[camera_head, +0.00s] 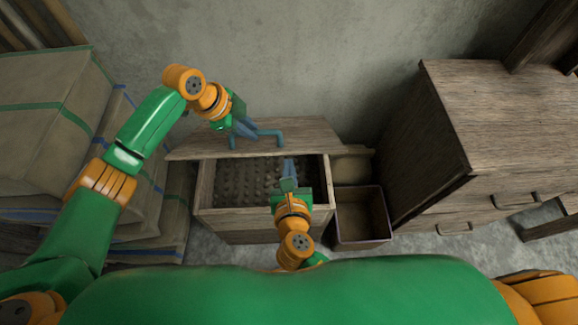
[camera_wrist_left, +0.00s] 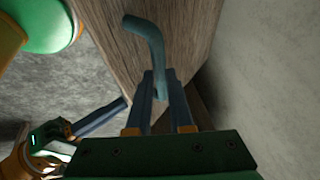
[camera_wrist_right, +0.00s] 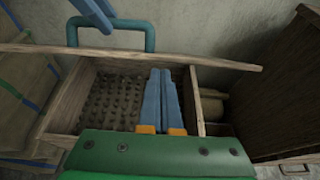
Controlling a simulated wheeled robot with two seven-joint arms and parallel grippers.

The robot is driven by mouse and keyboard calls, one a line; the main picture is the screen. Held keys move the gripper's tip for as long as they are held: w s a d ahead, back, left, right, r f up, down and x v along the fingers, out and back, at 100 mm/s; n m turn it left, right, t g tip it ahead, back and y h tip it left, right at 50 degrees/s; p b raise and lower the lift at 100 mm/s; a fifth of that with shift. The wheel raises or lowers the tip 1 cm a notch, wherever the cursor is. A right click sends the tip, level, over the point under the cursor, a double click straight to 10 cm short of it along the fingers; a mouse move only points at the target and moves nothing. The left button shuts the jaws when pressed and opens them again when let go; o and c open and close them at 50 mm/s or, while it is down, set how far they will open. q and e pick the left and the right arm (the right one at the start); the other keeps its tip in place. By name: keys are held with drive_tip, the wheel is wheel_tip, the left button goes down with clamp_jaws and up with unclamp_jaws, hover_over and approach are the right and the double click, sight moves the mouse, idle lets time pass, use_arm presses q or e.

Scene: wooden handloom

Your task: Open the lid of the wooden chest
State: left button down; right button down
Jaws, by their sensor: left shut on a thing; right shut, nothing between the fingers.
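The wooden chest (camera_head: 262,222) stands open below me, and its dark interior with rows of small bumps shows. Its lid (camera_head: 300,133) is raised at the back, near the wall. A blue-teal bent handle (camera_head: 272,134) is on the lid; it also shows in the left wrist view (camera_wrist_left: 148,30) and the right wrist view (camera_wrist_right: 150,38). My left gripper (camera_head: 248,134) is shut on this handle. My right gripper (camera_head: 289,164) is shut and empty over the chest opening, its fingertips (camera_wrist_right: 161,72) near the lid's lower edge in the right wrist view.
An open bin (camera_head: 362,215) stands right of the chest. A large wooden cabinet (camera_head: 455,140) with drawers is further right. The grey wall (camera_head: 270,60) is close behind the lid.

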use_arm(q)
drive_tip(key=shift+w+a, duration=0.1)
use_arm(e)
drive_tip(key=shift+w+r, duration=0.65)
drive_tip(key=shift+r, duration=0.25)
use_arm(q)
drive_tip(key=shift+f, duration=0.1)
use_arm(e)
drive_tip(key=shift+r, duration=0.1)
use_arm(q)
drive_tip(key=c, duration=0.8)
unclamp_jaws()
use_arm(e)
drive_tip(key=shift+w, duration=0.1)
